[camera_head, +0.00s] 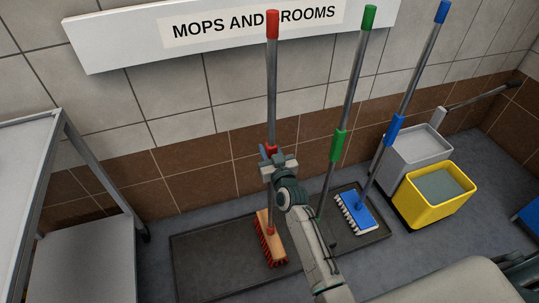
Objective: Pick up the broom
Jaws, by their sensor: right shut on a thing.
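The broom (271,95) has a grey handle with a red top, a red collar, and an orange head with red bristles (269,237). It stands nearly upright with its head over the dark tray (205,262). My right gripper (271,165) is shut on the broom's handle, just below the red collar. The gripper and wrist hide part of the handle. I cannot tell whether the bristles touch the tray. My left gripper is not in view.
A green-handled tool (351,85) and a blue brush (358,212) stand right of the broom. A grey and yellow mop bucket (433,205) is farther right. A metal shelf (85,165) stands at left. The sign board (120,45) is on the wall behind the broom's top.

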